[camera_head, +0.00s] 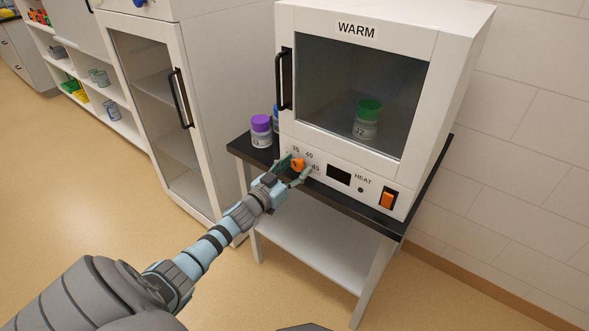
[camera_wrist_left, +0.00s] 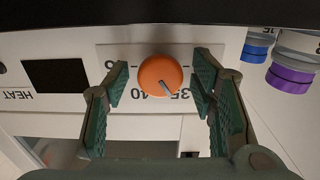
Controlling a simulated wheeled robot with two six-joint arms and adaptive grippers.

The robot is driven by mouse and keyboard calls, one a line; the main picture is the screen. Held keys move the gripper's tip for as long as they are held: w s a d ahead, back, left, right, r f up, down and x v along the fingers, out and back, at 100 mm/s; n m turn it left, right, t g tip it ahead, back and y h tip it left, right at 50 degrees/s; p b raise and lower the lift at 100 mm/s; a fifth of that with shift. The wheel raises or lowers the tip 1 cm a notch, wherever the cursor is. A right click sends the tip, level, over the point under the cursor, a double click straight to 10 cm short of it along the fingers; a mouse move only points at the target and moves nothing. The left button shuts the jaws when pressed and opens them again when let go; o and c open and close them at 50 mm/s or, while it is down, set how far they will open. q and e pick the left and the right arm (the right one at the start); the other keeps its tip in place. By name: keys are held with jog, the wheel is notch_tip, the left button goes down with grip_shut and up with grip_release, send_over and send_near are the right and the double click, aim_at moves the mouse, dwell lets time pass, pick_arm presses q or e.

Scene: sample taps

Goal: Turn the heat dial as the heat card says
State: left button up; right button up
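The orange heat dial (camera_head: 297,165) is on the lower front panel of the white WARM cabinet, beside the printed marks 35, 40 and 45. In the left wrist view, which is upside down, the dial (camera_wrist_left: 160,76) has a grey pointer line aimed between 35 and 40. My left gripper (camera_head: 297,170) is at the dial. Its green fingers (camera_wrist_left: 161,84) stand open on both sides of the dial, with a visible gap on each side. I see no heat card in either view. My right gripper is not in view.
The cabinet (camera_head: 459,80) stands on a black-topped table (camera_head: 240,146). A green-capped jar (camera_head: 367,118) is behind its shut glass door. A purple-capped jar (camera_head: 261,130) stands left of it. A dark display (camera_head: 339,176) and an orange switch (camera_head: 387,200) are right of the dial.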

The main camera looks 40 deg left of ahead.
pick_arm(q)
jog(key=c, duration=0.9)
jog(key=shift+m, duration=0.4)
jog(key=m, duration=0.4)
jog(key=shift+m+b, duration=0.3)
jog(key=m+b, duration=0.1)
jog(key=m, duration=0.4)
jog(key=shift+a+f, duration=0.1)
jog(key=m+b, duration=0.1)
jog(key=m, duration=0.5)
jog(key=shift+m+b, duration=0.35)
jog(key=shift+m, duration=0.05)
jog(key=m, duration=0.3)
jog(key=shift+m+b, duration=0.3)
jog(key=shift+m, duration=1.5)
